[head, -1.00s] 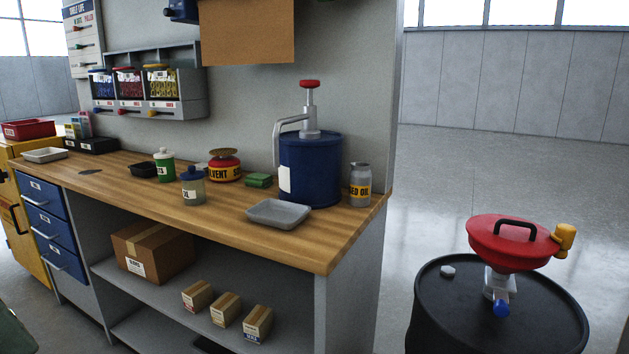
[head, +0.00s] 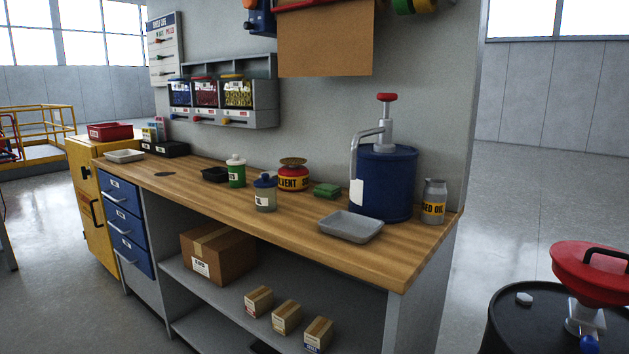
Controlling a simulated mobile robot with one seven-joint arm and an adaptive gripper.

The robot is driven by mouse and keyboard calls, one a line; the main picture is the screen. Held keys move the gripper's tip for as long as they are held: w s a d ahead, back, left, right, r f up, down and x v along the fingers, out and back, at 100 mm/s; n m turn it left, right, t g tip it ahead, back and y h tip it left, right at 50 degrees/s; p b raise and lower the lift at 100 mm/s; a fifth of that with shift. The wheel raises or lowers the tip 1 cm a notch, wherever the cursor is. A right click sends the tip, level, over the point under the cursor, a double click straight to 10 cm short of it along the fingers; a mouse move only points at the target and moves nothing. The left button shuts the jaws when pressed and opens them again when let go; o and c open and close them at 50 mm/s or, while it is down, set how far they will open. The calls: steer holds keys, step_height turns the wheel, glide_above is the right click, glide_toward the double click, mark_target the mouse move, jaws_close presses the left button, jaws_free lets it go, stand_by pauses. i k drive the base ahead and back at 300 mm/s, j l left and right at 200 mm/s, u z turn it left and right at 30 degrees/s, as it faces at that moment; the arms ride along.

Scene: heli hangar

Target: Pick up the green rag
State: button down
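A small folded green rag (head: 327,190) lies on the wooden workbench top (head: 290,225), toward its back right. It sits between the red and yellow solvent can (head: 292,176) on its left and the blue drum with a hand pump (head: 386,185) on its right. A grey tray (head: 351,227) lies in front of it and to the right. My gripper is not in the head view.
A blue-lidded jar (head: 264,193), a green can (head: 236,172) and a black dish (head: 214,174) stand left of the rag. A grey bottle (head: 433,202) stands near the bench's right end. A black barrel (head: 522,325) with a red funnel (head: 592,272) stands at lower right.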

mark_target(324, 190)
steer(key=i+j, duration=1.5)
steer(key=i, duration=0.2)
steer(key=i+l, duration=0.25)
steer(key=i, duration=0.15)
steer(key=u, duration=0.05)
